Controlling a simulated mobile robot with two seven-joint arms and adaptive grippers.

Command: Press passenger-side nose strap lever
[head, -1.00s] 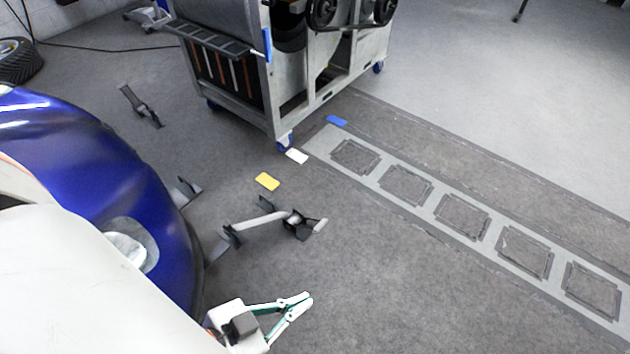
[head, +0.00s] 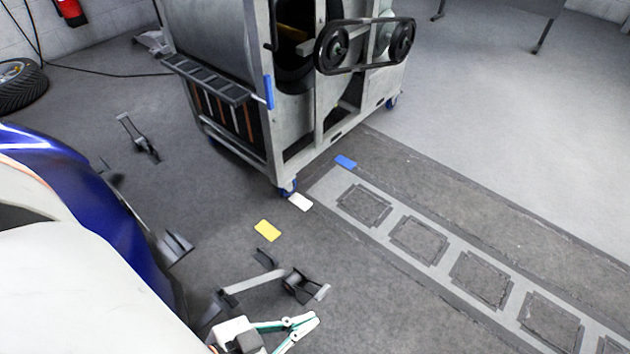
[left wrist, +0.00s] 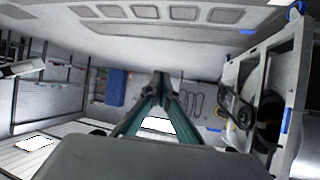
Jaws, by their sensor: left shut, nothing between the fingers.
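A strap with a dark ratchet and a pale lever end (head: 304,286) lies low over the floor in front of the blue car nose (head: 115,225) in the head view. A second, similar dark strap fitting (head: 138,137) is farther back on the left. I cannot tell from labels which is passenger-side. My left gripper (head: 308,322) is shut and empty, just below the nearer ratchet in the picture; contact is not visible. Its shut fingers also show in the left wrist view (left wrist: 161,82), which does not show the levers. My right gripper is not in view.
A grey wheeled dynamometer cart (head: 285,85) stands at the back. Yellow (head: 267,230), white (head: 300,202) and blue (head: 346,162) markers lie on the floor. A pale floor strip with square panels (head: 420,240) runs right. A tyre (head: 22,85) lies at far left.

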